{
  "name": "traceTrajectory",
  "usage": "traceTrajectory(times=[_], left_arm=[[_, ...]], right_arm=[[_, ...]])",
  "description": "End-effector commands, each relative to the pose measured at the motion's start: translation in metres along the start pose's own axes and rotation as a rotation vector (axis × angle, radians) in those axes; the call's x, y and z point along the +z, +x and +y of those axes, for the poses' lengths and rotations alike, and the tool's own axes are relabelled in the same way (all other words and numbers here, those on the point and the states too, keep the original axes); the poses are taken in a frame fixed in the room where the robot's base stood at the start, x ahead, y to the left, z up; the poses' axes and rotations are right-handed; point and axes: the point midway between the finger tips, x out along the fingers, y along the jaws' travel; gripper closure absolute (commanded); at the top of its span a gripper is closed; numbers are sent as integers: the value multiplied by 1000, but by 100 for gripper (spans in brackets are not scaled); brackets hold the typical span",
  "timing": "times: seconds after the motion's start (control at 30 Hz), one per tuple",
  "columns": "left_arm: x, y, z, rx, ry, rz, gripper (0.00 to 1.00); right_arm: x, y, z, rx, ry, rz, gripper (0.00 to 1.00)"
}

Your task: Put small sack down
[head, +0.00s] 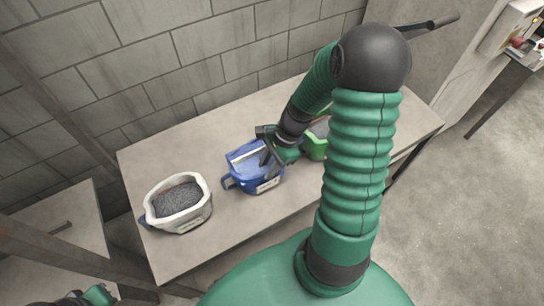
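A blue sack (254,177) with a pale top band, a white label and a side loop stands on the table (217,245). My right gripper (266,149) is at the upper right of the blue sack, its dark fingers against or just over the rim. I cannot tell whether they are closed on it. A white sack (181,224) filled with dark grey grains stands open to the left. A green sack (314,148) stands to the right, partly hidden by my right arm. Part of my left arm's end (88,297) shows at the bottom left edge; its fingers are not clear.
A block wall (190,50) runs behind the table. Metal posts and a second surface (60,219) are at the left. Bare table lies between the white and blue sacks and along the front edge. A shelf with small items (525,42) is at the far right.

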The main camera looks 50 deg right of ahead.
Motion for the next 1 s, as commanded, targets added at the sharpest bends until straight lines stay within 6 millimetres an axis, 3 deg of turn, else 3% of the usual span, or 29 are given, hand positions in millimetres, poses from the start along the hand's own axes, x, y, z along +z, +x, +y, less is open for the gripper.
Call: traceTrajectory(times=[0.03, 0.2, 0.33, 0.43, 0.57, 0.7, 0.8, 0.9, 1.0], left_arm=[[0, -2, 0, 0, 0, 0, 100], [-1, -4, 0, 0, 0, 0, 100], [-1, -4, 0, 0, 0, 0, 100], [-1, -4, 0, 0, 0, 0, 100], [-1, -4, 0, 0, 0, 0, 100], [-1, -4, 0, 0, 0, 0, 100], [-1, -4, 0, 0, 0, 0, 100], [-1, -4, 0, 0, 0, 0, 100], [-1, -4, 0, 0, 0, 0, 100]], right_arm=[[-1, -16, -2, -6, -1, 6, 73], [0, -53, -1, -4, 0, 3, 73], [0, -66, -1, 0, -7, 3, 73], [11, -63, 2, 23, -125, 39, 73], [45, -42, 11, 91, -593, 166, 73], [92, -22, 23, 156, -1266, 302, 73], [121, -13, 30, 177, -1645, 358, 73], [136, -9, 35, 181, -1846, 383, 73], [139, -7, 35, 183, -1897, 389, 73]])
